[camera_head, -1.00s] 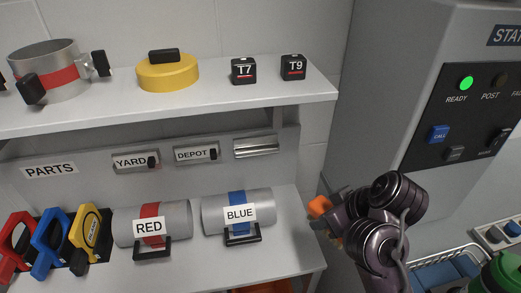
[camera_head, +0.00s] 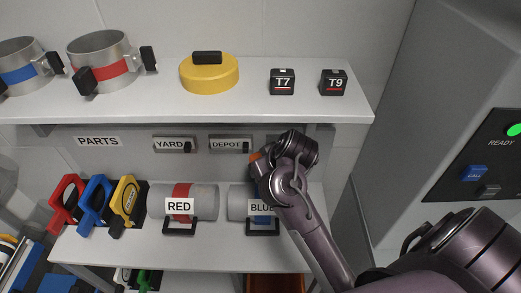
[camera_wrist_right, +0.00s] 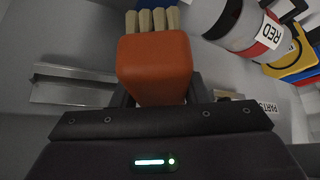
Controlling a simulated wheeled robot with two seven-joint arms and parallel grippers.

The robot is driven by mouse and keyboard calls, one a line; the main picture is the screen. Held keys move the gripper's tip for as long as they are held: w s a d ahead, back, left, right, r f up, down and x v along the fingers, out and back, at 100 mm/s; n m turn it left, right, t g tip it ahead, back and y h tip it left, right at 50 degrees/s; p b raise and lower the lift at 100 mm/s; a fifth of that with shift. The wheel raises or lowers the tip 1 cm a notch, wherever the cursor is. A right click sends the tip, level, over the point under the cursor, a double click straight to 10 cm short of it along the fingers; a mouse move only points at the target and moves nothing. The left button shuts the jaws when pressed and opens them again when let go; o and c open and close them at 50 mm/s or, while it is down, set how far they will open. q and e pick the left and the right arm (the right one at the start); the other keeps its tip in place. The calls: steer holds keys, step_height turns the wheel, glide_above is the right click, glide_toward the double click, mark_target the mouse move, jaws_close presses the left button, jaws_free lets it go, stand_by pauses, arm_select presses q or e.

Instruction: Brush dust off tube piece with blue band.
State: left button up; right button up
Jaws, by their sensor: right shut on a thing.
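The grey tube piece with the blue band (camera_head: 238,201) lies on the lower shelf, right of the red-banded tube piece (camera_head: 207,201). My right arm covers much of it, and its BLUE label is partly hidden. My right gripper (camera_head: 264,167) is above and behind it in the head view. It is shut on an orange brush (camera_wrist_right: 155,68), whose pale bristles (camera_wrist_right: 153,20) point away from the gripper. In the head view only a bit of orange shows, and I cannot tell whether the bristles touch the tube. No dust can be made out. My left gripper is not in view.
Red, blue and yellow-handled tools (camera_head: 127,203) stand left of the tubes. The upper shelf (camera_head: 225,108) above holds a yellow cap (camera_head: 210,75), tube rings and the T7 and T9 blocks. A grey station cabinet (camera_head: 430,90) stands at the right.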

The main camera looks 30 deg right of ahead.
steer(key=shift+w+d+r+m+h+p, duration=0.15)
steer(key=shift+d+r+m+h+p, duration=0.15)
steer(key=shift+d+m, duration=0.2)
steer(key=shift+d+f, duration=0.25)
steer(key=shift+f, duration=0.05)
steer(key=shift+m, duration=0.3)
steer(key=f+b, duration=0.2)
steer(key=f, duration=0.1)
steer(key=f+b, duration=0.1)
steer(key=b, duration=0.1)
steer(key=shift+w+d+f, duration=0.1)
steer(key=shift+d+f, duration=0.1)
steer(key=shift+d, duration=0.05)
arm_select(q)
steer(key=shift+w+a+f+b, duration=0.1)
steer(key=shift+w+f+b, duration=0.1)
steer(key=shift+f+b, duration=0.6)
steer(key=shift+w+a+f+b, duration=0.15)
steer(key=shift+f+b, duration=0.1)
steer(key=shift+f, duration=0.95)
arm_select(e)
steer(key=shift+f, duration=0.95)
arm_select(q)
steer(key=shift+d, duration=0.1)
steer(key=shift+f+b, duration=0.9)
arm_select(e)
steer(key=shift+f, duration=0.95)
